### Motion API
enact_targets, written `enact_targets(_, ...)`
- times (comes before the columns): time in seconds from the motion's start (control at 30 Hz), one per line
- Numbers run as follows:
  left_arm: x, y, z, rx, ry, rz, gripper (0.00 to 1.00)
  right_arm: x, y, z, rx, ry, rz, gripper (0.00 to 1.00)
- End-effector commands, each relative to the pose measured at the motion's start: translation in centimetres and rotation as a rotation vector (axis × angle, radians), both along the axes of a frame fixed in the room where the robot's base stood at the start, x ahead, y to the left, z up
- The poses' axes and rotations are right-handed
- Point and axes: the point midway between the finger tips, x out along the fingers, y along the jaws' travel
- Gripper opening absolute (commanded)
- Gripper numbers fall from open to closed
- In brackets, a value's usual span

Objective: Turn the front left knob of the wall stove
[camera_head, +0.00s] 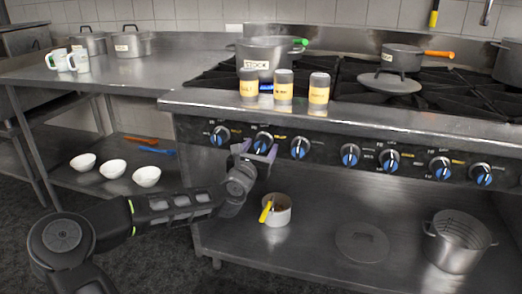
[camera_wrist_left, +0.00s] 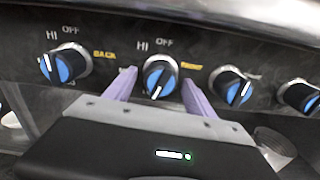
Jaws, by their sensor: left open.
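The wall stove (camera_head: 330,118) has a row of black knobs with blue faces along its front panel. The second knob from the left (camera_head: 263,142) sits between the spread fingers of my left gripper (camera_head: 254,150). In the left wrist view this knob (camera_wrist_left: 160,76) has a label on its right that looks like "FRONT", and HI and OFF marks above. Its white mark points downward. The purple fingers stand on either side of it, open, with no clear grip on it. The leftmost knob (camera_head: 219,135), labelled BACK in the wrist view (camera_wrist_left: 66,65), is left of the gripper.
Three shakers (camera_head: 284,86) stand on the stove's front edge above the knobs. A stock pot (camera_head: 262,60) and pans sit on the burners. The shelf below holds a small pot with a yellow handle (camera_head: 276,211), a lid (camera_head: 361,243) and a strainer pot (camera_head: 457,243).

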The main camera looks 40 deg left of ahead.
Motion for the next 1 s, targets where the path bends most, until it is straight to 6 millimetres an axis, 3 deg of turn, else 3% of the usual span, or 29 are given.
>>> enact_targets(0.4,0.83,0.29,0.04,0.001,0.0,0.0,0.62,0.05,-0.06,-0.16,-0.001,-0.001,-0.002,0.36)
enact_targets(1.0,0.81,0.28,0.02,0.001,0.0,0.0,0.13,0.03,-0.03,-0.17,0.0,-0.001,-0.001,0.36)
